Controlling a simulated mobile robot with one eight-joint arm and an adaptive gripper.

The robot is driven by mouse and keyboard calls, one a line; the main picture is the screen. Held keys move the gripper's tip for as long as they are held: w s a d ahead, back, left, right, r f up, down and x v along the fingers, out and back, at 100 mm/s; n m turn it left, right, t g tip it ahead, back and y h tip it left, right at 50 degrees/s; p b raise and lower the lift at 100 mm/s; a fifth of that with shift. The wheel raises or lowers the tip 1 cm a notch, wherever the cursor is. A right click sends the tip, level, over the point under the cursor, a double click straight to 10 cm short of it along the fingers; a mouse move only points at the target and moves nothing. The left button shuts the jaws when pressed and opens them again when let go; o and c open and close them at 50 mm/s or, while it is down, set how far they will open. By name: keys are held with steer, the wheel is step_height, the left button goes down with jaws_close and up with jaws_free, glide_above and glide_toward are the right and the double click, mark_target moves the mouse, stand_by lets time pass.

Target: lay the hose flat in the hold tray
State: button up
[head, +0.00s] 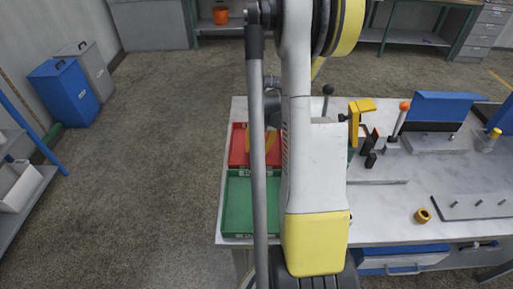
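A red tray (238,150) and a green tray (237,205) sit end to end at the left end of the bench, the red one farther away. Both have small labels that I cannot read, so I cannot tell which is the hold tray. A yellow curved piece (271,141) shows at the red tray beside my arm; it may be part of the hose, but most of it is hidden. A dark shape just above it may be my gripper. My arm covers the fingers, so I cannot see whether they are open or touching anything.
The pale bench (385,205) carries a yellow clamp-like piece (361,106), an orange-topped lever (402,116), a blue angled plate (450,107), a grey plate with pegs (478,205) and an orange ring (422,215). Open floor lies left of the bench, with blue and grey bins beyond.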

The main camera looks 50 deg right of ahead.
steer(key=shift+o, duration=0.8)
step_height(320, 180, up, 12)
steer(key=s+d, duration=0.1)
steer(key=shift+s+d, duration=0.3)
steer(key=shift+s, duration=0.1)
steer(key=shift+f, duration=0.15)
